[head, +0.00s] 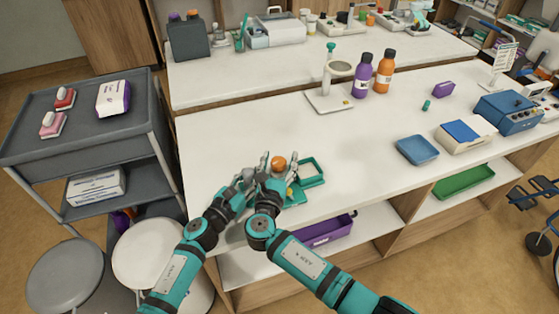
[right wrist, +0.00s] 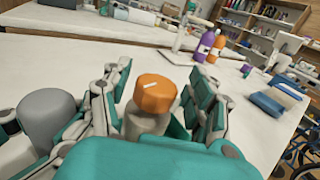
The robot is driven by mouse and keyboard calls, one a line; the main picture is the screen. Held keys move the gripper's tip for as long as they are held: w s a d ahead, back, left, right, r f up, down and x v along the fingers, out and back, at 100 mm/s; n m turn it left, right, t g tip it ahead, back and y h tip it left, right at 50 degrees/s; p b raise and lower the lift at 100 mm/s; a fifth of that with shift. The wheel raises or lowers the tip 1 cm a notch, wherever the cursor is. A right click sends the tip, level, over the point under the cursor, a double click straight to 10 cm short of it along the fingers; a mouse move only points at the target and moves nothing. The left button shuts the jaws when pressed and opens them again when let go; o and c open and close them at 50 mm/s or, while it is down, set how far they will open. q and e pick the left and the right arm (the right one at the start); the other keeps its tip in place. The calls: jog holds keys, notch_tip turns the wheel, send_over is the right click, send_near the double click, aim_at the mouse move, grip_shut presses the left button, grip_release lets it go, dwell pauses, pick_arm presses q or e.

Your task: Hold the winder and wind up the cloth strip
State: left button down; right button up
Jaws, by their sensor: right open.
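The winder is a small teal device at the front edge of the white counter, with a teal base (head: 296,193) and an open teal frame (head: 312,172) on its right. Its orange knob (head: 278,163) tops a pale post; in the right wrist view the knob (right wrist: 157,92) has a white mark. My right gripper (head: 270,168) is open, its fingers on either side of the knob. My left gripper (head: 241,184) is close beside it on the left; its grip is hidden. A grey rounded shape (right wrist: 46,112) stands left in the right wrist view. I cannot make out the cloth strip.
A magnifier stand (head: 329,100), a purple bottle (head: 363,76) and an orange bottle (head: 385,70) stand farther back. A blue tray (head: 417,149) lies to the right. The counter between is clear. A grey cart (head: 75,135) and stools (head: 65,277) are at left.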

jog(key=v, duration=1.2)
jog(key=shift+o, duration=0.4)
